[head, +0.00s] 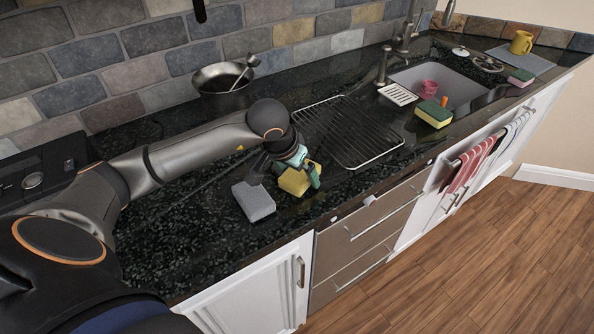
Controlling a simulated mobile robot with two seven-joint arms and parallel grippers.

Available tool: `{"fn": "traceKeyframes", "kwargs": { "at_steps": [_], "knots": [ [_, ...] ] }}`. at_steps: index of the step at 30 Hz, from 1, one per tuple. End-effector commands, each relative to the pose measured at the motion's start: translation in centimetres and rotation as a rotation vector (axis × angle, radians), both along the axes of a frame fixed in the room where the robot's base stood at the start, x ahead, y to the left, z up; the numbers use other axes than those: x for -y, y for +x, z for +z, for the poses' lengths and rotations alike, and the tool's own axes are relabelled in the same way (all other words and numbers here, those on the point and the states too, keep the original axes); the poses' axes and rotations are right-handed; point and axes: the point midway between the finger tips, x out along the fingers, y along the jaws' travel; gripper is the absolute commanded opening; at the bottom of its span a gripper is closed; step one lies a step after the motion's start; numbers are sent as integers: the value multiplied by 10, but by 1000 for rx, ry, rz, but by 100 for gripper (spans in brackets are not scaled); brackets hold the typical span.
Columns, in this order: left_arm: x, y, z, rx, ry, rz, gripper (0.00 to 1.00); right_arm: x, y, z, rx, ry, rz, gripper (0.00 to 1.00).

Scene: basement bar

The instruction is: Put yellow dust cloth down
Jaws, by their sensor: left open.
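The yellow dust cloth (293,182), a small folded-looking yellow block, is on the dark stone counter (190,235), just right of a grey sponge-like block (254,202). My left gripper (285,179) is right over the cloth, pointing down, with its fingers open and apart around it. The gripper hides part of the cloth's top. I cannot tell whether the fingers touch it. My right gripper is not in view.
A wire rack (350,148) lies just behind and right of the gripper. A pan (220,92) stands near the wall. A green-and-yellow sponge (433,114) is by the sink (465,92). The counter's front left is clear.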

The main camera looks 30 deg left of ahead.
Motion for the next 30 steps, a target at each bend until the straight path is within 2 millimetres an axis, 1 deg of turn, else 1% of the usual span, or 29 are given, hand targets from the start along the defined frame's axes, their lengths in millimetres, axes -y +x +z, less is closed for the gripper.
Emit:
{"fn": "traceKeyframes", "kwargs": {
  "at_steps": [4, 7, 11, 12, 18, 21, 25, 30],
  "knots": [
    [0, 0, 3, 0, 0, 0, 100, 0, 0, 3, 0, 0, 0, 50],
    [0, -2, 11, 3, 1, -1, 100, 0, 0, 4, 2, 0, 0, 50],
    [-1, -12, 34, 6, 4, -2, 100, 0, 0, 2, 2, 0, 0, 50],
    [-1, -15, 43, 7, 4, -1, 100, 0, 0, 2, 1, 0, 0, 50],
    [-1, -32, 83, 7, 2, 0, 100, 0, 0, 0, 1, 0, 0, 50],
    [0, -38, 98, 5, 1, -1, 100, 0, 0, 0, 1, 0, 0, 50],
    [0, -44, 110, 2, 0, 0, 100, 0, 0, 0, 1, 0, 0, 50],
    [0, -47, 114, 0, 1, 0, 100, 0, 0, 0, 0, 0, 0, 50]
  ]
}}
